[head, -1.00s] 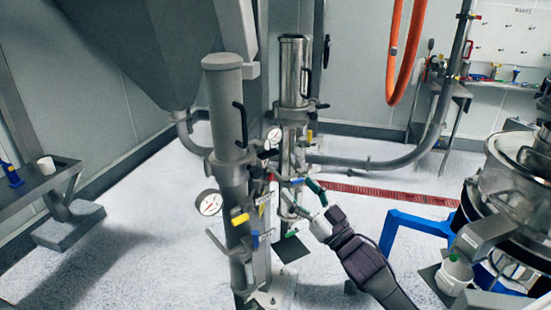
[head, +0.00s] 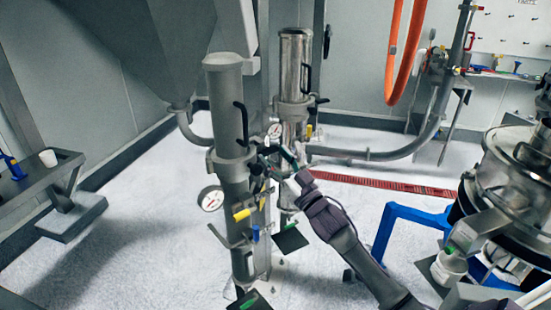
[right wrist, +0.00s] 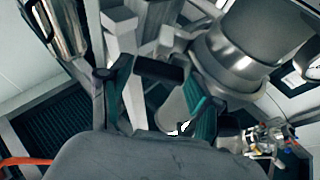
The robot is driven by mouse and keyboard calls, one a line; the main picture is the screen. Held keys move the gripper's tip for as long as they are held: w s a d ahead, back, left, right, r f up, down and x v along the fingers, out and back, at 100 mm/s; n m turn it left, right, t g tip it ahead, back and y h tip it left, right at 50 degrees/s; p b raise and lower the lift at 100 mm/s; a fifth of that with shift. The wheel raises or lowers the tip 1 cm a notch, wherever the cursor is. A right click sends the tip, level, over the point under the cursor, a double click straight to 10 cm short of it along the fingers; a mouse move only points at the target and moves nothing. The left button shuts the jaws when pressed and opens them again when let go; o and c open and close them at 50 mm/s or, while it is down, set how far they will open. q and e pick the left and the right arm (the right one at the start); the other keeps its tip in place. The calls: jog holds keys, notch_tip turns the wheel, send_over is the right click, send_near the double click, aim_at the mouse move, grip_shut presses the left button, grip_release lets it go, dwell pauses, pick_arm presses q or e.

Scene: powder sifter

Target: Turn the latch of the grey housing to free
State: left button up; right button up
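The grey housing (head: 226,100) is the matte upright cylinder left of centre in the head view. It has a black bar handle on its side and a clamp collar below. The black latch (head: 262,150) sits at the collar's right side, partly hidden by my right gripper (head: 284,160). In the right wrist view, a black bar (right wrist: 158,70), seemingly the latch, lies between the tips of my right gripper (right wrist: 158,88). The dark teal fingers are apart; I cannot tell whether they touch the bar. My left gripper is out of view.
A shiny steel housing (head: 295,65) stands just behind and right of the grey one. Gauges (head: 211,199) and a yellow-handled valve (head: 242,214) sit below the collar. A blue frame (head: 408,216) and steel sifter (head: 510,185) stand at right.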

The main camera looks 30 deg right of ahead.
jog(key=c, duration=0.6)
jog(key=shift+o, duration=0.2)
jog(key=shift+n+y, duration=0.4)
jog(key=n+g+y, duration=0.1)
jog(key=n, duration=0.2)
jog(key=n+y, duration=0.2)
jog(key=n, duration=0.2)
jog(key=n+g+y, duration=0.1)
jog(key=n, duration=0.3)
jog(key=shift+d+r+g+y, duration=0.2)
jog(key=shift+d+g+y, duration=0.1)
jog(key=shift+d+y, duration=0.1)
jog(key=n, duration=0.2)
jog(key=n+g, duration=0.1)
jog(key=n, duration=0.1)
jog(key=n+g+y, duration=0.1)
jog(key=shift+d+r+n, duration=0.1)
jog(key=shift+r+n, duration=0.15)
jog(key=shift+n, duration=0.15)
jog(key=n+g+p, duration=0.2)
jog(key=n, duration=0.2)
jog(key=shift+r+n, duration=0.1)
jog(key=shift+n, duration=0.2)
